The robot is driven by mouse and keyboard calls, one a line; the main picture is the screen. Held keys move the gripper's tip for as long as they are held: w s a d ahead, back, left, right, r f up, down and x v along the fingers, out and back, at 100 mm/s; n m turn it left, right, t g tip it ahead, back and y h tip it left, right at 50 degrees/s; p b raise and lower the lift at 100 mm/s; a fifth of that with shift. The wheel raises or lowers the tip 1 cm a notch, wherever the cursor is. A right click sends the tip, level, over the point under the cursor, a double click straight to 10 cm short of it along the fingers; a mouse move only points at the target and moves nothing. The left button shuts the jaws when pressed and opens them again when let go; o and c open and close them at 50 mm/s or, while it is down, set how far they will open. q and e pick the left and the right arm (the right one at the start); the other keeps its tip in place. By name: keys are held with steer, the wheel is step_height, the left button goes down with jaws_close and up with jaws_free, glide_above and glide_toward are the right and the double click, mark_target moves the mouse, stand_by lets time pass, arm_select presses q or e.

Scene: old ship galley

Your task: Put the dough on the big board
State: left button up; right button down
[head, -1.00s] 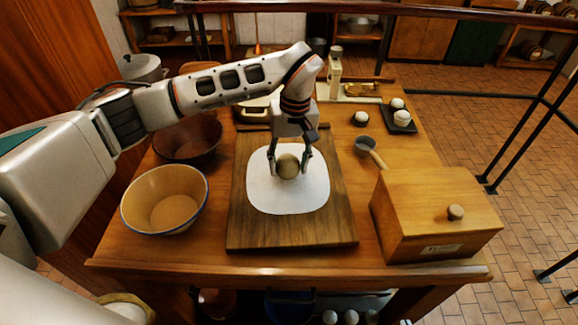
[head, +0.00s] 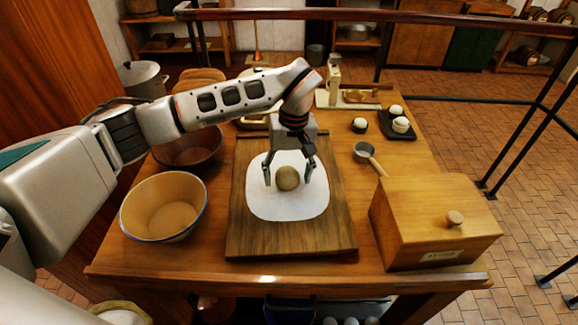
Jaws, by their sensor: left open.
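The dough (head: 288,178) is a small round tan ball. It sits on a white sheet (head: 290,207) that lies on the big wooden board (head: 290,243) in the middle of the table. My left gripper (head: 288,174) points down over the board, with one finger on each side of the dough. It is open, and a gap shows between each finger and the ball. The fingers hide little of the dough. My right gripper is not in view.
A cream bowl (head: 163,215) and a darker bowl (head: 190,150) stand left of the board. A wooden box (head: 435,225) stands to its right, with a small scoop (head: 363,152) behind it. A dark tray (head: 397,128) holds white round pieces.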

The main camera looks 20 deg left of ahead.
mark_target(291, 172)
arm_select(q)
step_height(291, 172, up, 12)
steer(key=b, duration=0.1)
steer(key=shift+w+d, duration=0.2)
steer(key=shift+d, duration=0.2)
stand_by(0.4)
